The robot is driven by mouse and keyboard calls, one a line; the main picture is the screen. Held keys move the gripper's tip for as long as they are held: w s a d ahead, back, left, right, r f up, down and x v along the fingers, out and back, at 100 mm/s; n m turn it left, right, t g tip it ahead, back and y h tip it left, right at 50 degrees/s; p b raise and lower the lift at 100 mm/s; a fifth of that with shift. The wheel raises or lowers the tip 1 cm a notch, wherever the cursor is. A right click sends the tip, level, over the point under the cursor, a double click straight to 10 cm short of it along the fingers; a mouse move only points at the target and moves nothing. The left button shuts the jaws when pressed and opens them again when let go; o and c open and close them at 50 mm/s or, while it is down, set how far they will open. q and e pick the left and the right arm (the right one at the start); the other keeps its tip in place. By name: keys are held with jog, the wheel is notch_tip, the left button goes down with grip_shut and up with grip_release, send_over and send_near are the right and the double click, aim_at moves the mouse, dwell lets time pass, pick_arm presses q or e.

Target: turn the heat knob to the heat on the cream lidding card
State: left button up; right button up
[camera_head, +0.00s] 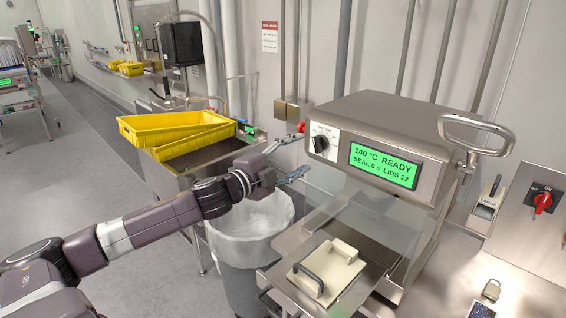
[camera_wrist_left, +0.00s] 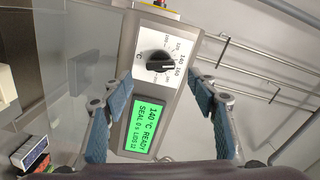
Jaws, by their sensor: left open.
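The heat knob (camera_head: 321,144) is a black dial on a white scale plate at the left of the sealing machine's front. In the left wrist view the knob (camera_wrist_left: 160,63) lies between my fingers, ahead of them and untouched. The green display (camera_head: 383,165) reads 140 °C READY, SEAL 0 s, LIDS 12. My left gripper (camera_head: 292,158) is open and empty, just left of the machine front; it also shows in the left wrist view (camera_wrist_left: 160,88). I cannot make out a cream lidding card with a readable heat. My right gripper is out of view.
A cream plate with a dark handle (camera_head: 328,268) lies on the machine's tray. A lever handle (camera_head: 478,134) sticks up at the machine's right. A lined bin (camera_head: 250,225) and yellow crates (camera_head: 176,130) stand left. A red switch (camera_head: 543,202) is at the right.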

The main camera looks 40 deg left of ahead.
pick_arm(q)
jog(key=shift+s+a, duration=0.2)
jog(key=shift+s, duration=2.5)
